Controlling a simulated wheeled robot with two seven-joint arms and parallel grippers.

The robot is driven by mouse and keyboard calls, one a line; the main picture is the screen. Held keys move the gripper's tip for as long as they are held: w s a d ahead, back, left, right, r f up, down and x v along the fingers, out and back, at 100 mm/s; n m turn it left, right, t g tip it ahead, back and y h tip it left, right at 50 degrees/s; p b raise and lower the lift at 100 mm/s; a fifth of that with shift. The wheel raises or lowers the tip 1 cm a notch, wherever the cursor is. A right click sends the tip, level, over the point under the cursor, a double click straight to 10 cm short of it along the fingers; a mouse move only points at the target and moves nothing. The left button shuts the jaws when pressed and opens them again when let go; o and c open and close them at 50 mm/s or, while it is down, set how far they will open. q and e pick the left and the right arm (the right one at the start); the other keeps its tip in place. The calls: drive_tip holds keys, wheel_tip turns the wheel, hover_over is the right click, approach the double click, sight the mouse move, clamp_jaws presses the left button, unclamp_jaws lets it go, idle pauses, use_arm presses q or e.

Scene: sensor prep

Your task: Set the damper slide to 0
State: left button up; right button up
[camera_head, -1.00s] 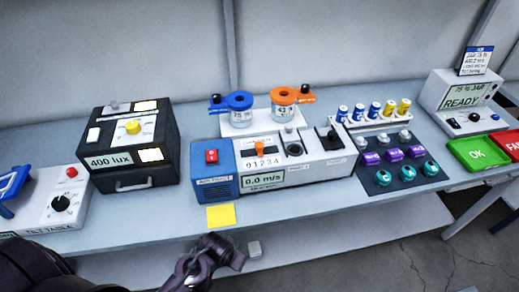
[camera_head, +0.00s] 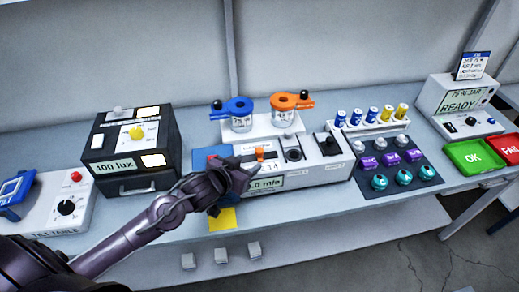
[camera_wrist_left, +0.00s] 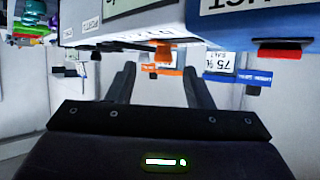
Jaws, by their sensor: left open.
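The damper slide's orange knob (camera_head: 260,153) sits on the white top of the air unit (camera_head: 315,170), above its numbered scale. My left gripper hides much of the scale in the head view, so I cannot tell the exact setting. My left gripper (camera_head: 248,170) is over the unit's left part, close to the knob. In the left wrist view the orange knob (camera_wrist_left: 163,54) shows ahead, between the two open fingers of my left gripper (camera_wrist_left: 160,80). I cannot tell whether they touch it. My right gripper is not in view.
The unit's blue end (camera_head: 200,156) is partly hidden by my left arm. Blue and orange ringed jars (camera_head: 240,118) stand behind the unit. A black 400 lux box (camera_head: 130,150) stands left, and a dark tray of vials (camera_head: 385,165) right. A yellow note (camera_head: 222,222) hangs at the front edge.

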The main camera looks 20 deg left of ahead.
sight(258, 151)
use_arm(q)
drive_tip(key=shift+w+a+r+h, duration=0.15)
drive_tip(key=shift+w+a+r, duration=0.05)
drive_tip(key=shift+w, duration=0.2)
drive_tip(key=shift+w+a+r+h, duration=0.15)
drive_tip(key=shift+w+a, duration=0.05)
drive_tip(key=shift+w, duration=0.15)
drive_tip(key=shift+w+t, duration=0.3)
drive_tip(key=shift+w, duration=0.05)
drive_tip(key=p+x, duration=0.1)
drive_tip(key=x, duration=0.6)
drive_tip(key=shift+d+f+p, duration=0.1)
drive_tip(key=shift+d+p, duration=0.1)
drive_tip(key=shift+p, duration=0.2)
drive_tip(key=shift+s, duration=0.1)
clamp_jaws()
